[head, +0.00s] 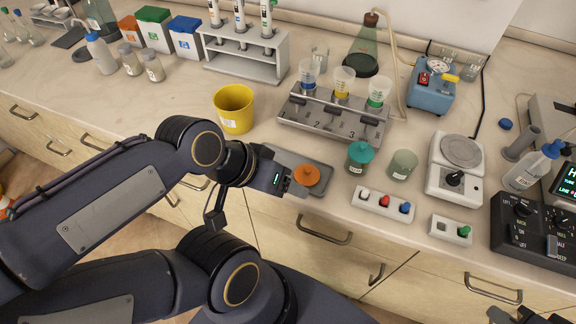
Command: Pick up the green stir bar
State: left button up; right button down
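The green stir bar (464,231) stands upright in a small white block (448,229) near the front edge of the bench. My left gripper (289,184) is at the bench's front edge, beside a jar with an orange lid (306,175); its fingers are mostly hidden, and I cannot tell if they touch the jar. My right gripper (527,316) is cut off by the bottom edge at the lower right, in front of the bench and apart from the stir bar. Its opening is not clear.
A white block (383,205) with white, red and blue pegs stands left of the green one. A hotplate-like scale (459,165) is behind it, and a black control box (535,235) is close on the right. A teal-lidded jar (360,157) and a yellow cup (234,108) stand farther left.

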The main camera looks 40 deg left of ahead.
aim_at(463, 232)
jog(key=k+j+z, duration=0.1)
jog(key=z, duration=0.65)
jog(key=j, duration=0.1)
